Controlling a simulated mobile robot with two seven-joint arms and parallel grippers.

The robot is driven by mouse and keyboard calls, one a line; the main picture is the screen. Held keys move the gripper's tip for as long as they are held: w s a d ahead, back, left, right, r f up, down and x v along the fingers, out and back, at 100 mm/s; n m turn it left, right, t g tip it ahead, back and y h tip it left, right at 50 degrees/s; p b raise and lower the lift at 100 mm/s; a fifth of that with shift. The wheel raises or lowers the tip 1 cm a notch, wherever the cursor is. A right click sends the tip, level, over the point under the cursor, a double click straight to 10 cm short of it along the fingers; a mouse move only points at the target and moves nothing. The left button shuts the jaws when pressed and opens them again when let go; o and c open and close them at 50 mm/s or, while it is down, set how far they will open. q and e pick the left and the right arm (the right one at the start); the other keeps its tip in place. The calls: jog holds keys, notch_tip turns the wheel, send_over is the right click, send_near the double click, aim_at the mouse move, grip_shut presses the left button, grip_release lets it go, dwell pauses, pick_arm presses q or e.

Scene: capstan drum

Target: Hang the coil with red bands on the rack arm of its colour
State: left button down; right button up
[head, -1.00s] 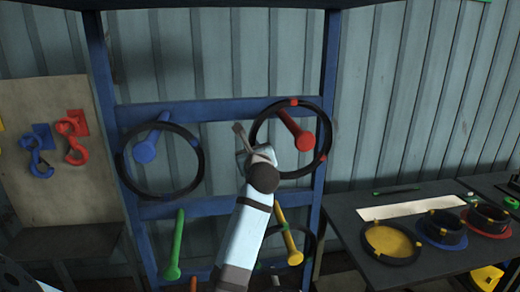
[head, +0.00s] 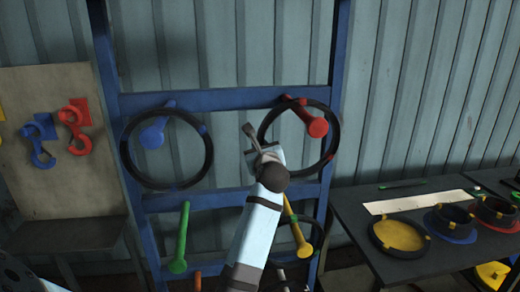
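The black coil with red bands (head: 339,136) is around the red rack arm (head: 316,127) at the upper right of the blue rack (head: 236,98). Its upper rim crosses the arm near the base, where it seems to touch. A red band shows at its lower right. My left gripper (head: 255,141) is at the coil's left side and appears shut on it; the contact is partly hidden by my wrist. My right gripper is not in view.
A coil with blue bands (head: 125,163) hangs on the blue arm (head: 153,137). Below are a green arm (head: 179,250) and a yellow arm (head: 302,240). A dark table (head: 360,240) with banded rings stands right; a board with hooks (head: 50,185) stands left.

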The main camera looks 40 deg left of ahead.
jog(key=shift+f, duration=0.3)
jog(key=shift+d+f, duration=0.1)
